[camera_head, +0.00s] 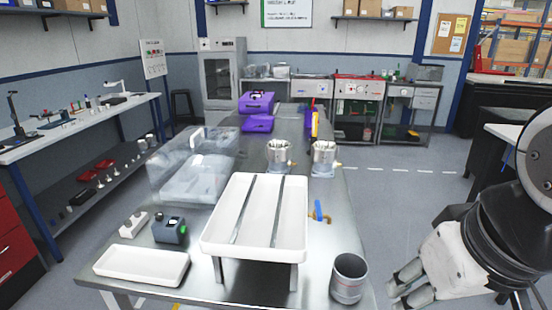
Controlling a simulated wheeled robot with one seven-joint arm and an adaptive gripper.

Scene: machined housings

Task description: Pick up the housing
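Two shiny metal cylindrical parts that look like machined housings stand upright on the steel table: one left (279,156) and one right (324,160). They stand side by side behind a white tray (213,247) with two dark lengthwise strips, which is raised on legs. My gripper (402,287) is at the lower right, beside the table's right edge and well apart from both parts. Its grey fingers show only partly, so I cannot tell whether they are open or shut. I see nothing held in it.
A grey cylindrical cup (348,281) stands at the table's front right corner. A shallow white tray (142,265), a small dark device (169,230) and a clear box (195,179) are on the left. A blue-handled valve (318,211) lies right of the raised tray. Purple items (258,103) are at the back.

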